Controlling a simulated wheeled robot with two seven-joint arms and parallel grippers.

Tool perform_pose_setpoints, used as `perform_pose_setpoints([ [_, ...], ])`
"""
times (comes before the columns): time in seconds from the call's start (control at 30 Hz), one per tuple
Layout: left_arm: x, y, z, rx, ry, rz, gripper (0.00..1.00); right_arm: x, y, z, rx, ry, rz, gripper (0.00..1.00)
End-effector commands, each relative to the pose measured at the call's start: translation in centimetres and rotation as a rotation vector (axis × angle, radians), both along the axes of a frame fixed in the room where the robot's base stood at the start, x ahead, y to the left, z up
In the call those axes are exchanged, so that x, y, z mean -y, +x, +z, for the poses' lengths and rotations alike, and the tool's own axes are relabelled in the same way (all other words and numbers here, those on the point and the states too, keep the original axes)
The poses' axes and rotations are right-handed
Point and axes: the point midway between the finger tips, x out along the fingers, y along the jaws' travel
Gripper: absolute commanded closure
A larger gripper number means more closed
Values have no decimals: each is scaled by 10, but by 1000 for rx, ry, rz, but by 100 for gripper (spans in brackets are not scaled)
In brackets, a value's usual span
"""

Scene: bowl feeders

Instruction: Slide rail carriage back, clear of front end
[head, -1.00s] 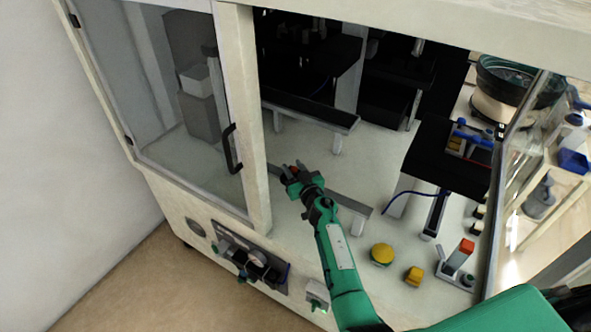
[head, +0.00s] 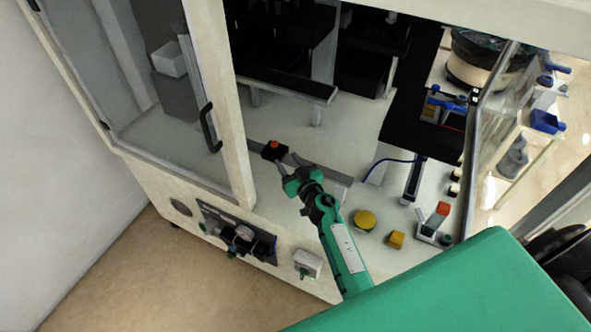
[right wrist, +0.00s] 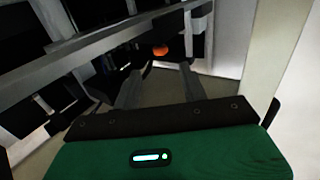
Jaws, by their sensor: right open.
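The rail carriage is a small dark block (head: 270,152) with an orange-red knob (head: 274,144). It sits at the left part of the low grey rail (head: 334,182) inside the cabinet, near the pale door post. My right gripper (head: 287,159) is open, with its fingertips just short of the carriage on the near right side. In the right wrist view the orange knob (right wrist: 160,50) shows beyond and between the two spread fingers (right wrist: 160,85), with nothing held. Whether a fingertip touches the carriage, I cannot tell. My left gripper is not in view.
The pale door post (head: 222,100) and door handle (head: 210,128) stand left of the carriage. A raised dark track (head: 285,82) runs behind. The cabinet floor between rail and track is clear.

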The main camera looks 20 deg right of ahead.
Motion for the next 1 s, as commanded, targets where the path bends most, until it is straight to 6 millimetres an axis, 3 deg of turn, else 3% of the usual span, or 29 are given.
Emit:
perform_pose_setpoints([
  [0.1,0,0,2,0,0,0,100,2,-20,0,-1,0,1,57],
  [0.33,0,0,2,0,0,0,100,4,-38,0,0,0,1,57],
  [1.0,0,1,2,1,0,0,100,4,-41,0,0,1,0,57],
])
